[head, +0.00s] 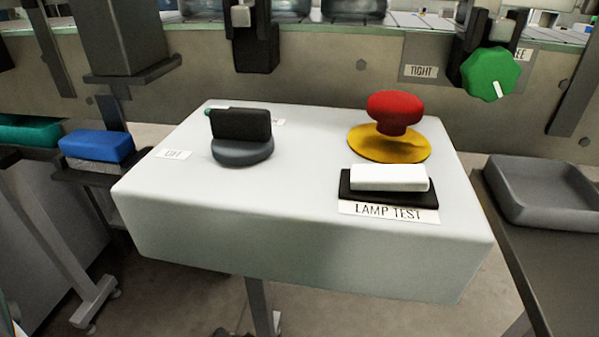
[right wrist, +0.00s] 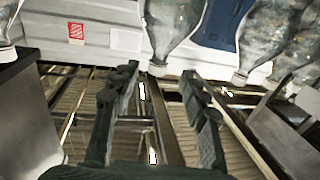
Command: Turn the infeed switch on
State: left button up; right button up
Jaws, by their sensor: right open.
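The switch (head: 241,128) is a black upright block handle on a round dark base, on the left part of a pale control box (head: 300,245) in the head view. A small pale-green mark shows at the handle's upper left end. A label reading OFF (head: 174,154) lies to its left. Another label (head: 278,122) is partly hidden behind the handle, its text unreadable. My right gripper (right wrist: 160,78) shows only in the right wrist view, open and empty, away from the switch. My left gripper is in neither view.
The box also carries a red mushroom button (head: 395,110) on a yellow disc and a white LAMP TEST button (head: 389,178). A green knob (head: 490,73) hangs behind. A grey tray (head: 545,190) stands right, a blue block (head: 97,146) left.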

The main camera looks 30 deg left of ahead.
aim_at(242, 136)
jog(key=k+l, duration=0.15)
jog(key=l, duration=0.25)
jog(key=k+l, duration=0.1)
jog(key=l, duration=0.3)
jog(key=k+l, duration=0.15)
jog(key=l, duration=0.25)
jog(key=k+l, duration=0.15)
jog(key=l, duration=0.25)
jog(key=k+l, duration=0.1)
jog(key=l, duration=0.35)
